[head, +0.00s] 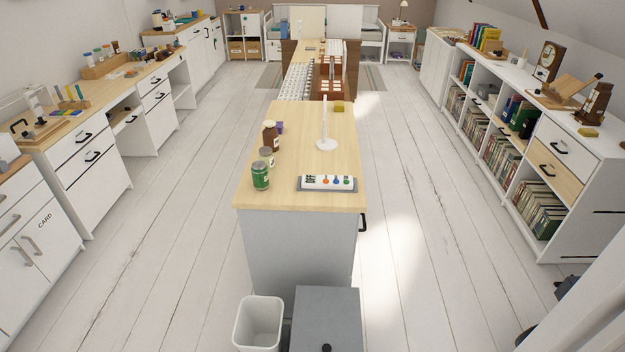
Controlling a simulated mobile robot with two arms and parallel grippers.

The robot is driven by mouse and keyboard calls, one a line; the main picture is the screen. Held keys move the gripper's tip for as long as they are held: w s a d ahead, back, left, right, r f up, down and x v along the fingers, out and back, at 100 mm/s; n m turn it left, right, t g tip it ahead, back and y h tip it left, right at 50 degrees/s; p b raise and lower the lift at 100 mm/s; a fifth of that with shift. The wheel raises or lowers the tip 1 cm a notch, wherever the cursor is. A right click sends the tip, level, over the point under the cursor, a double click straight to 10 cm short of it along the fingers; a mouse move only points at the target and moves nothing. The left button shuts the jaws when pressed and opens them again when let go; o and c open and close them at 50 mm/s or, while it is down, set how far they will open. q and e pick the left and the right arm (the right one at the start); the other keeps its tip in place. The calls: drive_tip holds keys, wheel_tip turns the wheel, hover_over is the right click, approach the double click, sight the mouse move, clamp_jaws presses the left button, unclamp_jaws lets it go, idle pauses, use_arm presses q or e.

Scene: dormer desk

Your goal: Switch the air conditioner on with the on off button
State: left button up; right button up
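I cannot make out an air conditioner or its on off button for certain in the head view. Neither of my grippers is in view.
A green jar (260,176), a brown bottle (270,136) and a white stand (326,143) are on the island. A white bin (258,323) stands before it. Cabinets (92,153) line the left, bookshelves (503,150) the right. Floor aisles (180,220) on both sides are clear.

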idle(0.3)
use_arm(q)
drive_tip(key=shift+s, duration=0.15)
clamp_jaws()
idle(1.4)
